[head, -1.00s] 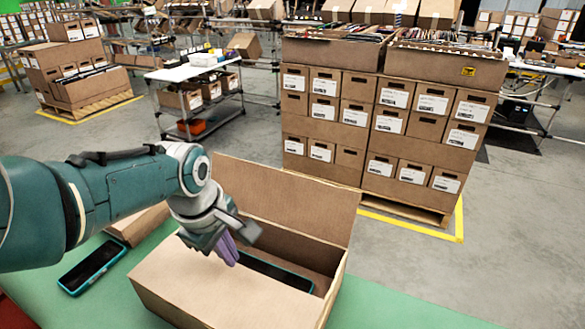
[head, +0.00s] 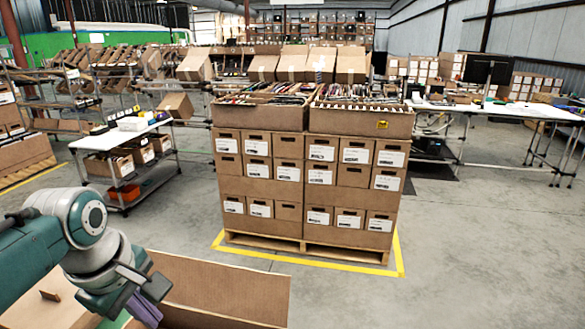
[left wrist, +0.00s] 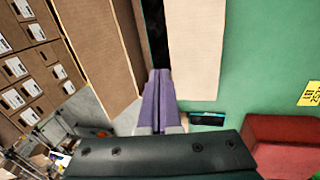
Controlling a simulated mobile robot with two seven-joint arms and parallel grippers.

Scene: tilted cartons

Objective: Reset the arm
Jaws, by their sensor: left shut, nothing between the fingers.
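My left gripper (head: 146,308) shows at the lower left of the head view, over an open carton (head: 220,288) whose near part is cut off by the frame. Its purple fingers are shut with nothing between them. In the left wrist view the shut fingers (left wrist: 158,88) point toward the carton, with a raised brown flap (left wrist: 98,50) on one side and a pale flap (left wrist: 195,50) on the other. A dark strip of the carton's inside shows between them. My right gripper is not in view.
A phone-like device (left wrist: 207,119) lies on the green table (left wrist: 262,60), near a red box (left wrist: 285,145). A pallet of stacked cartons (head: 305,185) stands beyond, inside yellow floor lines. A white-topped cart (head: 125,135) is at the left. Grey floor is clear at the right.

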